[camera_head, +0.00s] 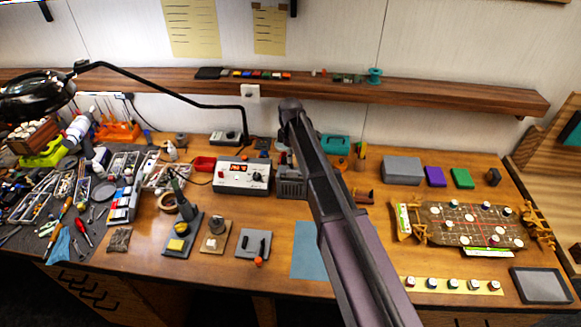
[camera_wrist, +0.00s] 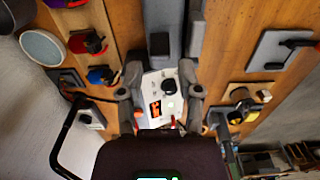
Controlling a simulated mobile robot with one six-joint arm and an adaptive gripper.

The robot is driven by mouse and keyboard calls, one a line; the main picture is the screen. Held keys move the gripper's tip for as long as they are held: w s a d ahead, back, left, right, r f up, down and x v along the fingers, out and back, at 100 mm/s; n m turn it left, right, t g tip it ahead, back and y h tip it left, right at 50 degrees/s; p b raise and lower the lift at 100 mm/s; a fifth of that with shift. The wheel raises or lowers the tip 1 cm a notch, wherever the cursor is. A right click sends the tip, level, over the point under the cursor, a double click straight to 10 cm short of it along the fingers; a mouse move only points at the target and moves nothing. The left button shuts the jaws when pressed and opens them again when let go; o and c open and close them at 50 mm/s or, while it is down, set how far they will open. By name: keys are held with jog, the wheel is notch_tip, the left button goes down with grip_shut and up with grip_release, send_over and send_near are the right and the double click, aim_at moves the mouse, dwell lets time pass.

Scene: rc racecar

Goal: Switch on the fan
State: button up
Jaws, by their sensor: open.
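I cannot pick out a clear fan in either view. A white box with a red lit display and a dark knob (camera_head: 243,177) stands mid-bench. It also shows in the wrist view (camera_wrist: 160,97), between and beyond my fingers. A dark grey box (camera_head: 290,187) stands just right of it, partly behind my arm. My gripper (camera_wrist: 161,78) is open, its two fingers spread either side of the white box in the picture, with nothing between them. Whether it touches the box cannot be told. In the head view the fingers are hard to make out behind my arm.
Small plates with parts on them, including a grey plate (camera_head: 245,248), lie in front of the white box. A shelf (camera_head: 440,91) runs along the wall. A blue mat (camera_head: 305,262) is bare.

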aim_at(291, 165)
jog(key=shift+f+b, duration=1.6)
jog(key=shift+f, duration=0.25)
grip_shut()
